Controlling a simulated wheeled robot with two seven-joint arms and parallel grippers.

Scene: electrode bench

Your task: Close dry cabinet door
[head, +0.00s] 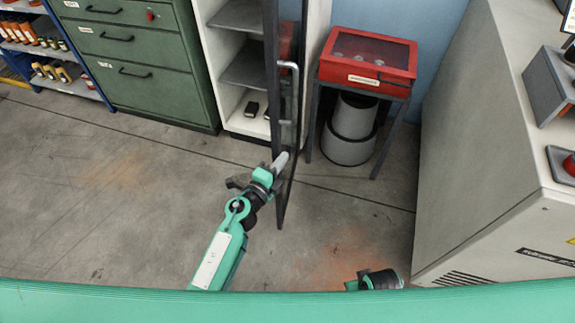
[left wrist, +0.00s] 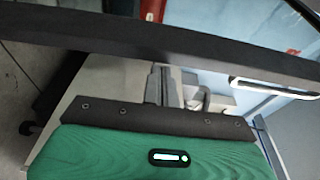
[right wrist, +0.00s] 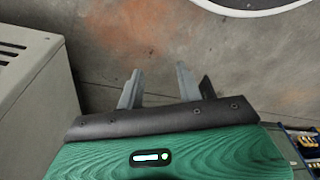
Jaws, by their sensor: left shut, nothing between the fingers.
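The dry cabinet (head: 318,22) is pale, with grey shelves, and stands against the back wall. Its dark-framed glass door (head: 272,70) stands open, swung out into the room and seen nearly edge-on. A light grey bar handle (head: 290,98) is on the door's right face. My left gripper (head: 281,160) is shut and empty, close to the lower part of the door; I cannot tell whether it touches. In the left wrist view the dark door frame (left wrist: 150,40) crosses just beyond the fingers (left wrist: 165,84). My right gripper (right wrist: 157,85) is open and empty over bare floor.
A red glass-lidded box (head: 367,55) sits on a dark stand right of the door, with a grey bin (head: 349,135) beneath. A green drawer cabinet (head: 145,60) stands left. A large beige machine (head: 490,150) fills the right. The floor left of the door is clear.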

